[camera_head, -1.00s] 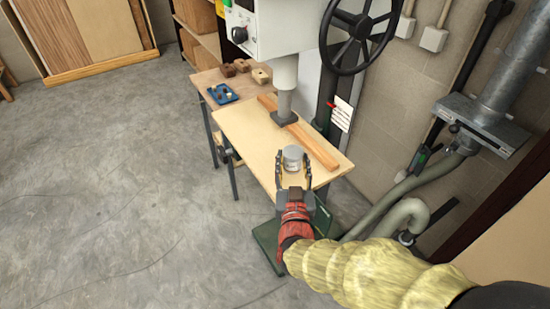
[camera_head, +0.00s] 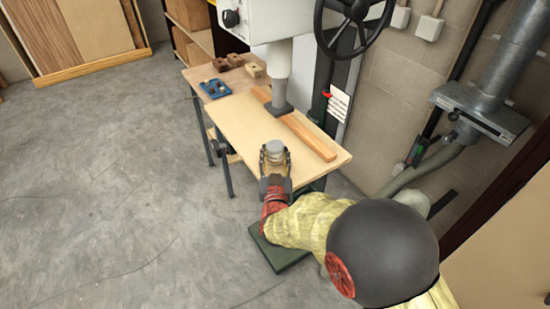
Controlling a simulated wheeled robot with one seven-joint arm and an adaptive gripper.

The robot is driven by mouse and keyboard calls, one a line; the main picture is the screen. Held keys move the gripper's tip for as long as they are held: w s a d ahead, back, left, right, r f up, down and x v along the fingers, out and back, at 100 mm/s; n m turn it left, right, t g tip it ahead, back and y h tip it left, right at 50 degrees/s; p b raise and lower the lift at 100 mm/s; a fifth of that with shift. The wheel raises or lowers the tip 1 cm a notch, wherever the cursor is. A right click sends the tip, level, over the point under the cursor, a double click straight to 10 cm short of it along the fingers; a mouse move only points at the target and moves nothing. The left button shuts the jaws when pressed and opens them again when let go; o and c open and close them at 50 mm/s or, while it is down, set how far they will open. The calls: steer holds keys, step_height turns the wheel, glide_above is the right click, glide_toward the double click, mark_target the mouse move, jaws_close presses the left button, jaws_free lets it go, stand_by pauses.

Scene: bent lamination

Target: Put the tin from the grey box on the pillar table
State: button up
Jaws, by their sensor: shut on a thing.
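The tin (camera_head: 275,147) is a small grey-white cylinder with a pale lid. It stands upright at the near part of the pillar table (camera_head: 240,128), a light wooden board under the drill press. My gripper (camera_head: 275,158) reaches in from the near side with its fingers around the tin, shut on it. The fingers and wrist hide the tin's lower part, so I cannot tell whether its base touches the board. The grey box is not in view.
A long wooden strip (camera_head: 304,133) lies along the board's right side. The drill press spindle (camera_head: 278,85) comes down behind the tin. A blue tray (camera_head: 215,89) and wooden blocks (camera_head: 235,60) sit on the bench behind. Grey pipes (camera_head: 500,80) stand at the right.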

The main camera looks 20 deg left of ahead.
steer(key=shift+f, duration=0.15)
steer(key=shift+f, duration=0.15)
steer(key=o, duration=1.2)
steer(key=shift+o, duration=0.6)
steer(key=shift+s+r, duration=0.1)
steer(key=shift+r, duration=0.1)
steer(key=p+v, duration=0.2)
steer(key=v, duration=1)
